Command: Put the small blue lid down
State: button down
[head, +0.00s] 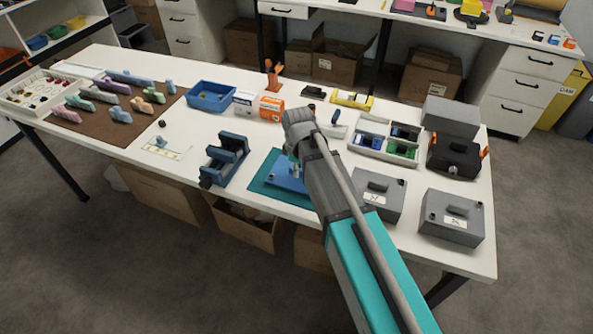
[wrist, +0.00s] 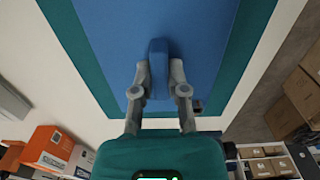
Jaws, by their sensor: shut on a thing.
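The small blue lid (wrist: 205,35) is a flat blue plate with an upright blue handle, seen from above in the wrist view. My gripper (wrist: 159,70) is shut on that handle, one finger on each side. A teal mat (wrist: 250,55) shows beyond both sides of the lid. In the head view the lid (head: 284,180) is over the teal mat (head: 262,190), partly hidden by my arm. I cannot tell whether the lid touches the mat or is slightly above it.
A dark blue rack (head: 225,158) stands left of the mat. Two grey lidded boxes (head: 377,192) (head: 452,216) stand to the right. Behind are a blue tray (head: 211,96), an orange box (head: 271,108) and a divided tray (head: 385,153). The table's front edge is close.

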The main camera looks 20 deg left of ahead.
jog(key=shift+f, duration=0.1)
jog(key=c, duration=1.1)
grip_release()
jog(key=o, duration=0.4)
jog(key=shift+o, duration=0.2)
notch_tip(320, 180, up, 12)
jog(key=p, duration=1.2)
jog(key=shift+d, duration=0.1)
jog(key=s+d+m, duration=0.3)
jog(key=d+m, duration=0.5)
jog(key=d, duration=1)
jog(key=s+d+m, duration=0.2)
jog(key=d+m, duration=0.7)
jog(key=d, duration=0.9)
jog(key=shift+s, duration=0.4)
